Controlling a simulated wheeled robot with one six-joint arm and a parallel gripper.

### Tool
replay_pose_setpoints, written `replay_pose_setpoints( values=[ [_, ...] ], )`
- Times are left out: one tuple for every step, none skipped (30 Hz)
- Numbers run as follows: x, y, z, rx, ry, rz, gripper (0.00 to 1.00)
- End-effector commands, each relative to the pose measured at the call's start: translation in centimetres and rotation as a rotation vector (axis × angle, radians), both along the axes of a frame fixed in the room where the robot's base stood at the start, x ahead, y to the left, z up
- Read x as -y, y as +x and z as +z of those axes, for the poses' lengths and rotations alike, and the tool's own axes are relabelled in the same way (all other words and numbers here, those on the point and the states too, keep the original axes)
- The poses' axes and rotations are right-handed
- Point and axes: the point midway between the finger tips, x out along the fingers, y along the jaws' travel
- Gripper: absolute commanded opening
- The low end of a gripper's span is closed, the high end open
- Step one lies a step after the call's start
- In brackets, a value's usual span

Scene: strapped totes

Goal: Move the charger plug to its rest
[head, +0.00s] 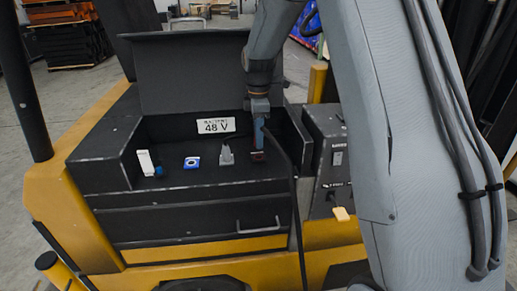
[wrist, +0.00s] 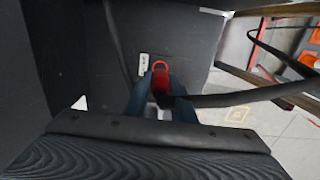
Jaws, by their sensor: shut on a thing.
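My gripper (head: 259,143) is low in the dark compartment, right of the "48 V" label. It is shut on the charger plug (head: 258,156), a small dark red piece at the fingertips. A thick black cable runs from the plug to the right there. In the head view it hangs over the front edge. A grey upright piece (head: 226,154) stands just left of the gripper; I cannot tell whether it is the rest. Whether the plug touches the compartment floor is unclear.
Left of the grey piece are a blue-and-white item (head: 192,162) and a white bottle (head: 145,162) with a blue cap beside it. The raised lid (head: 190,75) stands behind. A grey control box (head: 327,160) is close on the right. The compartment walls are near the gripper.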

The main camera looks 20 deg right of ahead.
Motion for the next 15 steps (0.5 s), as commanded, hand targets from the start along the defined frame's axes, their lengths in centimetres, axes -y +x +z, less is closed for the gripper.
replay_pose_setpoints(
  values=[
    [0.0,0.0,0.3,0.001,0.000,0.000,0.00],
    [0.0,0.0,0.4,0.001,0.000,0.000,0.00],
    [0.0,0.0,0.6,0.001,0.000,0.000,0.00],
    [0.0,0.0,0.7,0.001,0.000,0.000,0.00],
    [0.0,0.0,0.8,0.001,0.000,0.000,0.00],
    [0.0,0.0,0.9,0.001,0.000,0.000,0.00],
    [0.0,0.0,1.0,0.001,0.000,0.000,0.00],
    [0.0,0.0,1.1,0.001,0.000,0.000,0.00],
    [0.0,0.0,1.2,0.001,0.000,0.000,0.00],
    [0.0,0.0,1.3,0.001,0.000,0.000,0.00],
    [0.0,0.0,1.3,0.001,0.000,0.000,0.00],
    [0.0,0.0,1.4,0.001,0.000,0.000,0.00],
    [0.0,0.0,1.4,0.001,0.000,0.000,0.00],
    [0.0,0.0,1.4,0.001,0.000,0.000,0.00],
    [0.0,0.0,1.3,0.000,0.000,0.000,0.00]
  ],
)
